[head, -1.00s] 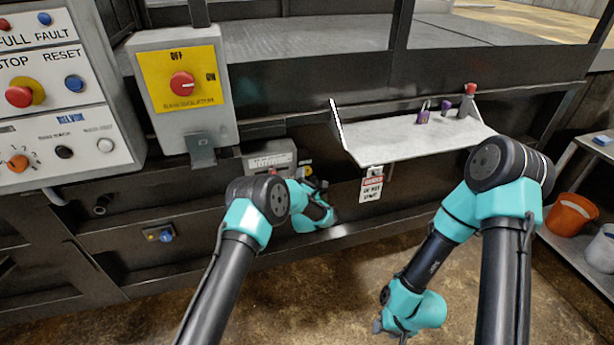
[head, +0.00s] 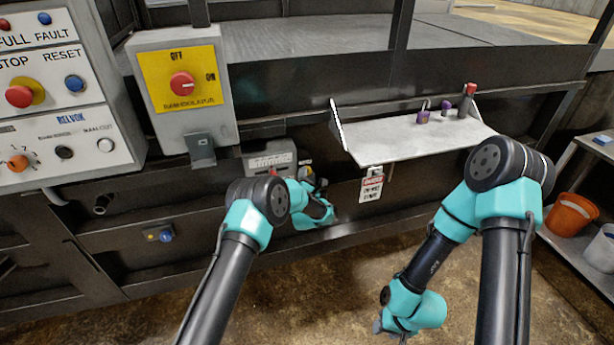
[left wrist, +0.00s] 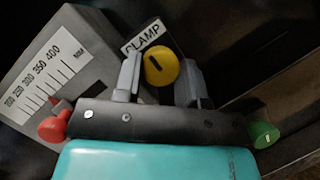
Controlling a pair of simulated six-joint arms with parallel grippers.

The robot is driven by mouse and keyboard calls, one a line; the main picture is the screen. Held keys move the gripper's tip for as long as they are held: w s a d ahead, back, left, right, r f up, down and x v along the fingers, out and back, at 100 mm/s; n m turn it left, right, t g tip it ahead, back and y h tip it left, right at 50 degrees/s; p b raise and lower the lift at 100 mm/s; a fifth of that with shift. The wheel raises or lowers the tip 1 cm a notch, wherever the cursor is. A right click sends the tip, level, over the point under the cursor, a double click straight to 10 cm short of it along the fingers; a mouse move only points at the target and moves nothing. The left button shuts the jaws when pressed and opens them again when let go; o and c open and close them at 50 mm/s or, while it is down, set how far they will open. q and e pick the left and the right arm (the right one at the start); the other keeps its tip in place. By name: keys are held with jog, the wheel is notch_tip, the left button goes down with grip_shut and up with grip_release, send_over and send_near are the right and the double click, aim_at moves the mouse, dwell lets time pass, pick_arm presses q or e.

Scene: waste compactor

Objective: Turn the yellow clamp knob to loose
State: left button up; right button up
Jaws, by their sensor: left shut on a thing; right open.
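The yellow clamp knob (left wrist: 162,68) shows in the left wrist view under a white CLAMP label (left wrist: 146,36). A dark slot on its face runs diagonally, from upper left to lower right. My left gripper (left wrist: 161,82) has one grey finger on each side of the knob and is shut on it. In the head view my left gripper (head: 318,186) is at the low grey housing, and its arm and wrist largely hide the knob. My right gripper (head: 378,327) hangs low over the floor at the lower right, open and away from the panel.
A red knob (left wrist: 54,127) and a green knob (left wrist: 264,134) flank my gripper. A switch box (head: 185,85), a shelf with padlocks (head: 410,137) and a danger tag (head: 371,187) are nearby.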

pick_arm(q)
jog(key=shift+r+m+h, duration=0.1)
jog(key=shift+m+h, duration=0.2)
jog(key=shift+m, duration=0.2)
jog(key=shift+r+m+g+y, duration=0.15)
jog(key=shift+m+g, duration=1)
jog(key=shift+m, duration=1.4)
jog(key=shift+r+m+g+y, duration=0.2)
jog(key=shift+m+g, duration=0.9)
jog(key=shift+m, duration=1.5)
jog(key=shift+r+m+g+y, duration=0.15)
jog(key=shift+m+g, duration=1)
jog(key=shift+m, duration=1.4)
jog(key=o, duration=0.9)
jog(key=shift+s, duration=0.1)
jog(key=v, duration=1.7)
jog(key=shift+d, duration=0.15)
